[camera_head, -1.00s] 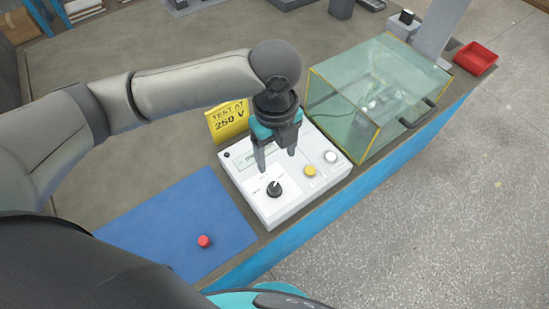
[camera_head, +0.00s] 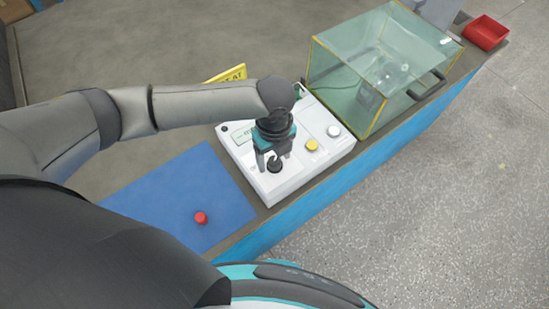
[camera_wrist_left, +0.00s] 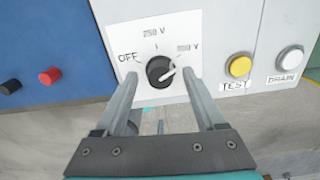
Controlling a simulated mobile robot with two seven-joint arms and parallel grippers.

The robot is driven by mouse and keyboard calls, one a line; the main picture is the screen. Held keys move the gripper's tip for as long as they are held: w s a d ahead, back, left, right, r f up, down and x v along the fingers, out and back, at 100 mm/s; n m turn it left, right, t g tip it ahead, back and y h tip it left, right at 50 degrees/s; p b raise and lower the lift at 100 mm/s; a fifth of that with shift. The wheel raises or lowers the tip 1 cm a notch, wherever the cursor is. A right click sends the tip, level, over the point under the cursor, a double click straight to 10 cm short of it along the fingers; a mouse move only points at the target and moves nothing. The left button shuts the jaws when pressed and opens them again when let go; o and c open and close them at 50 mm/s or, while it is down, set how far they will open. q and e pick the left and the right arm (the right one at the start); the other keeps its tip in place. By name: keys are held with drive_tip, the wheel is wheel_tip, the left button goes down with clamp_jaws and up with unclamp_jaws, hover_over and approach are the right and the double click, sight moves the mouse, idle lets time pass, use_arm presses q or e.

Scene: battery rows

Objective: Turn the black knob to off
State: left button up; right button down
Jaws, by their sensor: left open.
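The black knob (camera_wrist_left: 158,69) sits on a white dial plate (camera_wrist_left: 128,50) marked OFF at the left, 250 V at the top and another voltage at the right. The plate is on the white tester box (camera_head: 290,185). My left gripper (camera_head: 275,164) is over the knob, pointing down. In the left wrist view its open fingers (camera_wrist_left: 160,76) stand on either side of the knob, with gaps showing. My right gripper is not in view.
Beside the knob are a yellow TEST button (camera_wrist_left: 240,66) and a white DRAIN button (camera_wrist_left: 290,60). A glass tank (camera_head: 335,75) stands behind right. A blue mat (camera_head: 170,195) with a red cap (camera_head: 201,218) lies left. A yellow sign (camera_head: 232,73) is partly hidden behind my arm.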

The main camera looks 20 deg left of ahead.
use_arm(q)
drive_tip(key=shift+f, duration=0.3)
clamp_jaws()
idle(0.5)
